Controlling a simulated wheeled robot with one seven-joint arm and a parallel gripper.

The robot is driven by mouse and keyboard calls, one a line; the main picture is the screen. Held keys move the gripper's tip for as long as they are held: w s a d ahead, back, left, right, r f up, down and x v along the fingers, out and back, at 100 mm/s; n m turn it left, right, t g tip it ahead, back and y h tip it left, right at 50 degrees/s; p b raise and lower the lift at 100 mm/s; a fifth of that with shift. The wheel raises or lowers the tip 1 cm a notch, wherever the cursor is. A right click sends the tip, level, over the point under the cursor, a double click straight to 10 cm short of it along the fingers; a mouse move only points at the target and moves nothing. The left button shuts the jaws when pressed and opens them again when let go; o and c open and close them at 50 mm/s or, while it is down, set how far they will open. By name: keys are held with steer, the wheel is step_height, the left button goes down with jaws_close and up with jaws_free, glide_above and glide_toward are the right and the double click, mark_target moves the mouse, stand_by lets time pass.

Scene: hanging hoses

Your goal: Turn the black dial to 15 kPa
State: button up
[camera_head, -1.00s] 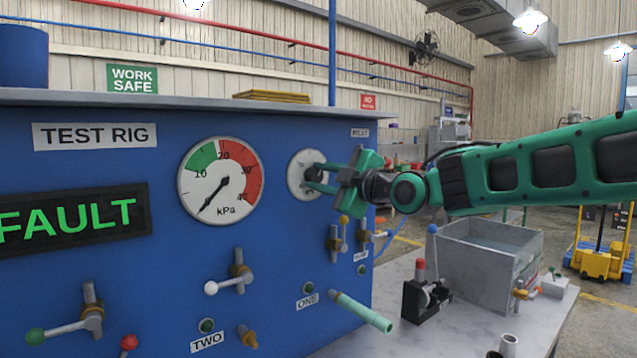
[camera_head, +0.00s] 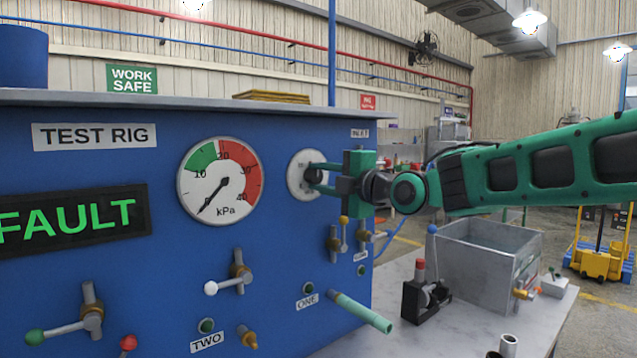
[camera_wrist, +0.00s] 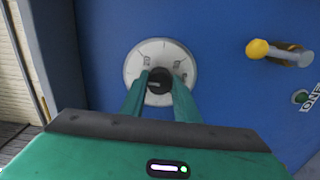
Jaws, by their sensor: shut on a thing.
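The black dial (camera_wrist: 158,80) sits at the centre of a round pale plate (camera_wrist: 134,66) on the blue test rig panel; the plate also shows in the head view (camera_head: 298,165). My green gripper (camera_head: 316,178) reaches in from the right and is shut on the dial, one finger on each side of it in the wrist view (camera_wrist: 160,86). Most of the dial is hidden by the fingers in the head view. The kPa gauge (camera_head: 219,165) is left of the dial. Its needle points down and left, near the bottom of the scale, below the 10 mark.
A FAULT display (camera_head: 72,220) glows green at left. Several valve levers stick out of the panel, one with a yellow knob (camera_head: 344,220) just below my gripper. A pale green hose (camera_head: 362,312) juts out lower down. A metal tank (camera_head: 490,262) stands on the bench.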

steer(key=shift+s+a+f, duration=0.1)
steer(key=shift+a+f, duration=0.05)
steer(key=shift+f, duration=0.2)
steer(key=o, duration=0.9)
steer(key=shift+c, duration=0.2)
steer(key=shift+o, duration=0.9)
steer(key=shift+r, duration=0.15)
steer(key=v, duration=1)
steer(key=shift+s+d, duration=0.25)
steer(key=shift+d, duration=0.1)
